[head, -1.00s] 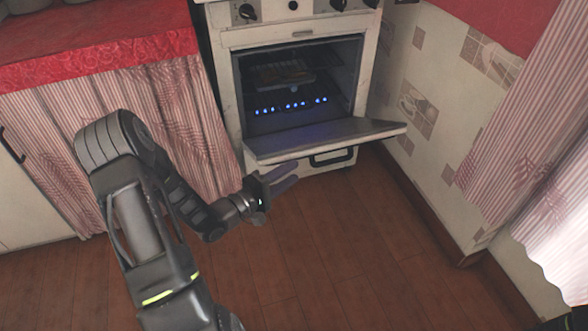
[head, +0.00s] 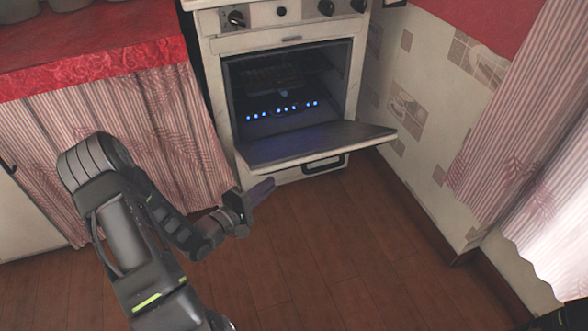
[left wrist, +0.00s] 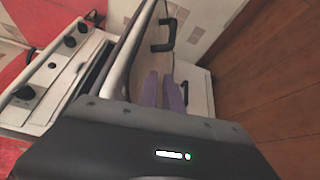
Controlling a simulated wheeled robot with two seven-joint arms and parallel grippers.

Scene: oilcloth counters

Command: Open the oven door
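The oven (head: 215,100) is a worn white cooker at the back. Its door (head: 300,150) hangs wide open, close to level, and the dark cavity with blue lights shows. My left gripper (head: 262,188) is in front of and below the door's near left corner, apart from the door in the head view, with nothing in it. In the left wrist view, its two purplish fingers (left wrist: 162,90) lie close together beside the outer face of the door (left wrist: 130,50), near the door's dark handle (left wrist: 165,35). My right gripper is not in view.
A red-topped counter with a striped curtain (head: 120,130) stands left of the oven. A tiled wall (head: 420,120) and another striped curtain (head: 520,140) are on the right. The brown wooden floor (head: 320,240) in front is clear. A lower handle (head: 325,164) shows beneath the door.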

